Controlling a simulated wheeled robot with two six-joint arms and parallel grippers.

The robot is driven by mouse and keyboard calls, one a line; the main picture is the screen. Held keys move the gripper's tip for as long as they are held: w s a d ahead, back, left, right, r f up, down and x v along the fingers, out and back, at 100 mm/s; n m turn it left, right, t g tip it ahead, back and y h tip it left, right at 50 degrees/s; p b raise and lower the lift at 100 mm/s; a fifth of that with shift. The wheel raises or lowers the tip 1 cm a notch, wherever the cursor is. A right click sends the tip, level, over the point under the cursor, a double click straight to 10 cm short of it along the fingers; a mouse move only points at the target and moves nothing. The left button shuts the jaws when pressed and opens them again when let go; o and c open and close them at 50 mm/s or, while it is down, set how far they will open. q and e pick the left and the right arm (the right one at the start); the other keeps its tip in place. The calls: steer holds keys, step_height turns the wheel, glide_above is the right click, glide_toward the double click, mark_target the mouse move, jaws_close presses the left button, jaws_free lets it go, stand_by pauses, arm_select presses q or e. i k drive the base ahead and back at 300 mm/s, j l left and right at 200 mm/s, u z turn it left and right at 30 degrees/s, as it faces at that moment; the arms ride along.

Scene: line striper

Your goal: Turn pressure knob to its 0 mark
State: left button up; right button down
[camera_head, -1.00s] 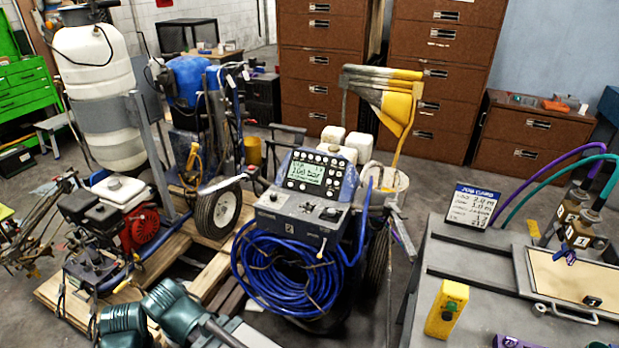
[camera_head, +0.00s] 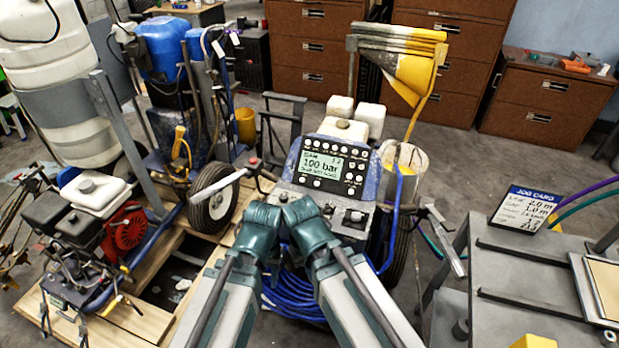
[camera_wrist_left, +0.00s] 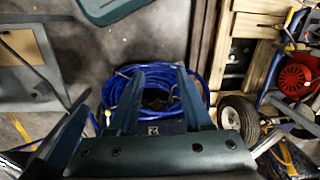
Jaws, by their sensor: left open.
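The line striper's blue-grey control panel (camera_head: 345,214) is in the middle of the head view, below a display (camera_head: 322,167) reading 100 bar. A dark round knob (camera_head: 357,216) sits on its right part, and a small control (camera_head: 328,208) is left of it. I cannot tell which one sets pressure, or read any 0 mark. My left gripper (camera_head: 266,220) is at the panel's near left edge, its fingers hidden there. In the left wrist view its two fingers (camera_wrist_left: 158,85) are apart and empty, above the blue hose coil. My right arm (camera_head: 312,228) covers the panel's middle; its fingers are hidden.
The blue hose (camera_head: 290,295) is coiled below the panel. Handlebars (camera_head: 218,187) stick out at both sides of the striper. A wooden pallet (camera_head: 130,325) with an engine unit is left. A grey table (camera_head: 500,265) with a job card (camera_head: 528,208) stands right.

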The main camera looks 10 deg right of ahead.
mark_target(284, 197)
steer(key=i+l, duration=0.15)
steer(key=i, duration=0.3)
steer(key=i+l+z, duration=0.1)
steer(key=i, duration=0.35)
steer(key=l, duration=0.1)
